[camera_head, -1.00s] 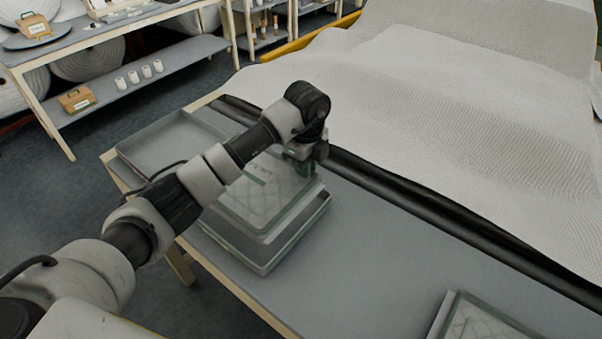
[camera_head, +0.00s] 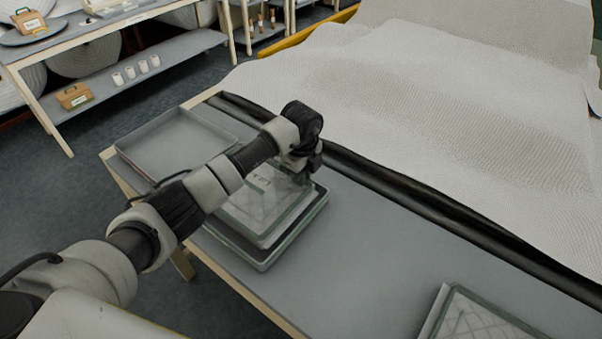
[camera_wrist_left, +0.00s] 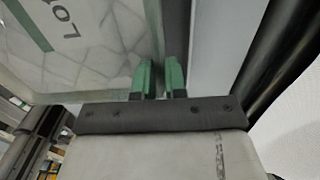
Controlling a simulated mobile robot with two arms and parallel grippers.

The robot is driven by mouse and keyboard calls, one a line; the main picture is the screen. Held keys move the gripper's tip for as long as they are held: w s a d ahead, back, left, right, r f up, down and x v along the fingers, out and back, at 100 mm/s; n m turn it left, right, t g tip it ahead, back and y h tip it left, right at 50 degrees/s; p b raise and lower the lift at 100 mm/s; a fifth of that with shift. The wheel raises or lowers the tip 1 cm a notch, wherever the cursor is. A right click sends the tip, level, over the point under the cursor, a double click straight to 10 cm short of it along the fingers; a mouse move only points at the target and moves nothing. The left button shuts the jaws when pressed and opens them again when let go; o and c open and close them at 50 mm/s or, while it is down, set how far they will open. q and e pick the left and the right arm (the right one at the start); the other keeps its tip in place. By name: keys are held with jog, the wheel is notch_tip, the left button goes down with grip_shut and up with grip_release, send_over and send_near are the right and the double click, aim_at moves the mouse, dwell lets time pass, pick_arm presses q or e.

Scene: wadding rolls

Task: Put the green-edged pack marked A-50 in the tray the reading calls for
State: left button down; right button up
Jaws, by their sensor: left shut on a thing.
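A flat pale pack with a dark green edge (camera_head: 258,207) lies level, low over or in a grey tray (camera_head: 262,267) on the table. I cannot tell whether it touches the tray's floor. My left gripper (camera_head: 304,179) is at the pack's far right edge. In the left wrist view my green fingertips (camera_wrist_left: 159,82) are shut on that edge. The pack's quilted face (camera_wrist_left: 85,60) fills the upper left there, with a partly cut-off label; no A-50 mark is readable. A second grey tray (camera_head: 160,165) at the table's left end looks empty. My right gripper is not in view.
Another green-edged pack (camera_head: 480,322) lies at the bottom right, cut off by the frame. A dark roller (camera_head: 430,205) and a white wadding sheet (camera_head: 450,120) run along the table's far side. The table (camera_head: 350,255) between tray and right-hand pack is clear. Shelves (camera_head: 150,75) stand at upper left.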

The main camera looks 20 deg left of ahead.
pick_arm(q)
jog(key=shift+f, duration=0.35)
jog(key=c, duration=1.2)
grip_release()
jog(key=shift+r, duration=0.2)
notch_tip(320, 180, up, 13)
jog(key=shift+b, duration=1.15)
